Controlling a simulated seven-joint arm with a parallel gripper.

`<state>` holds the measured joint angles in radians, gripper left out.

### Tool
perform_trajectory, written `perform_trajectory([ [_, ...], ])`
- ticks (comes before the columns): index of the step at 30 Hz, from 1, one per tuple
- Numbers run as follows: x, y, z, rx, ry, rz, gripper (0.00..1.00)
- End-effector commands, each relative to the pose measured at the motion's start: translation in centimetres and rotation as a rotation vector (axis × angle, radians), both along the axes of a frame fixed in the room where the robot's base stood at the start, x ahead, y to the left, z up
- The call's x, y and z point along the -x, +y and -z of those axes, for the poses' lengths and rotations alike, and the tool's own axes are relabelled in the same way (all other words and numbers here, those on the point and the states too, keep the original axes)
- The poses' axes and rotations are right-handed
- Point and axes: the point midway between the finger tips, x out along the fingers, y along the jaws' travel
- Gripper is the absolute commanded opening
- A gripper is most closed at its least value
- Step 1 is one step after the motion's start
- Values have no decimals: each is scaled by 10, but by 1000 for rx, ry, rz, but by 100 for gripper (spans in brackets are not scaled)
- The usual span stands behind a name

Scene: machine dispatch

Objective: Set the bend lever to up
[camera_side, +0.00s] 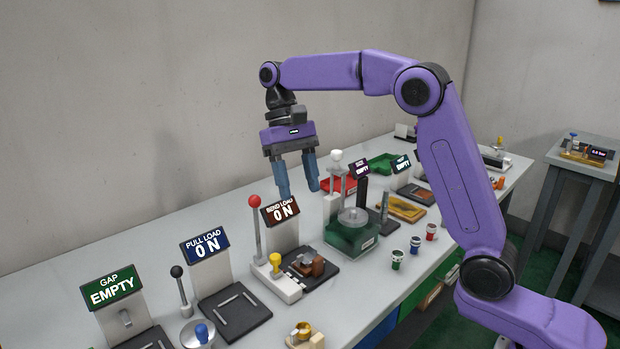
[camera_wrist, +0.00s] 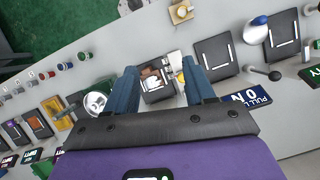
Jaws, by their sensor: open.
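The bend lever (camera_side: 256,225) is a thin grey rod with a red ball on top. It stands nearly upright on a pale base at the left of the bend station. Behind the station a brown sign (camera_side: 281,211) reads "BEND LOAD 0 N". My gripper (camera_side: 299,192) is open and empty, pointing down above and to the right of the red ball, apart from it. In the wrist view the bend station (camera_wrist: 157,94) shows between my open fingers. The red ball is not visible there; my right finger may hide it.
A yellow knob (camera_side: 275,260) stands on the same base, close to the lever. A brown part (camera_side: 312,266) lies on the bend station's dark plate. The pull station's black-ball lever (camera_side: 178,275) is at left. A green machine (camera_side: 352,236) is at right.

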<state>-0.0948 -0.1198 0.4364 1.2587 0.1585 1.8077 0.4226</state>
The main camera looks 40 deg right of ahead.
Motion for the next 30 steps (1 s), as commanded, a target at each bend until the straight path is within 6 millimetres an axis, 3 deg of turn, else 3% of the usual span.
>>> perform_trajectory([
  [9,24,-6,-11,0,0,0,54],
  [23,28,-6,-11,-1,-3,-8,54],
  [30,50,2,-2,-9,-49,-136,54],
])
